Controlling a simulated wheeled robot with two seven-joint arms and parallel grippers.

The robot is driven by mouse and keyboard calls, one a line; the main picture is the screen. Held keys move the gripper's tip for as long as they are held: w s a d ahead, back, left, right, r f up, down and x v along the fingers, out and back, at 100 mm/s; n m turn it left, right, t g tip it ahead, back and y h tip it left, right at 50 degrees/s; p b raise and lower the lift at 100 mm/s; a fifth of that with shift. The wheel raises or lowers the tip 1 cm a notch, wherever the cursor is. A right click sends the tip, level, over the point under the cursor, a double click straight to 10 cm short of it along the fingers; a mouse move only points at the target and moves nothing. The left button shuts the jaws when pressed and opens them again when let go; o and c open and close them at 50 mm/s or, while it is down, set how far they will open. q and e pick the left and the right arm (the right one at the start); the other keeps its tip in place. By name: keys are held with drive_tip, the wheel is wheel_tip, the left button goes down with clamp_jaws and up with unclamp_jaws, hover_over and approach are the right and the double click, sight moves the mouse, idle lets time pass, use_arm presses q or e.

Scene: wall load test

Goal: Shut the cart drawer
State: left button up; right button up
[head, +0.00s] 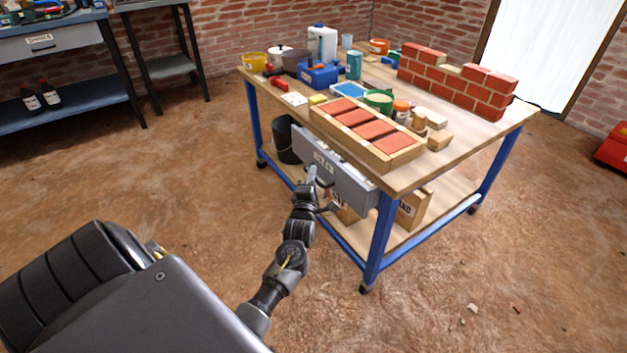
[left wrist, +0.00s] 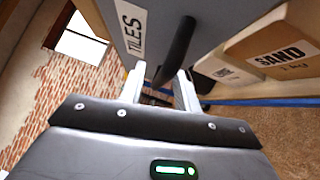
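The cart drawer (head: 335,172) is a grey front under the near edge of the cart's wooden top (head: 470,125). My left gripper (head: 312,172) is at the drawer front by the handle. In the left wrist view its fingers (left wrist: 160,88) are apart, with the handle's end between or just beyond them; contact is unclear. My right gripper is not in view.
A wooden tray of red tiles (head: 365,130), a small brick wall (head: 455,80) and several pots and tools crowd the cart top. A black bucket (head: 287,140) and a SAND box (head: 412,208) are on its lower shelf. The floor in front is clear.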

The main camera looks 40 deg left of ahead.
use_arm(q)
drive_tip(key=shift+w+a+r, duration=0.1)
drive_tip(key=shift+w, duration=0.1)
clamp_jaws()
idle(0.3)
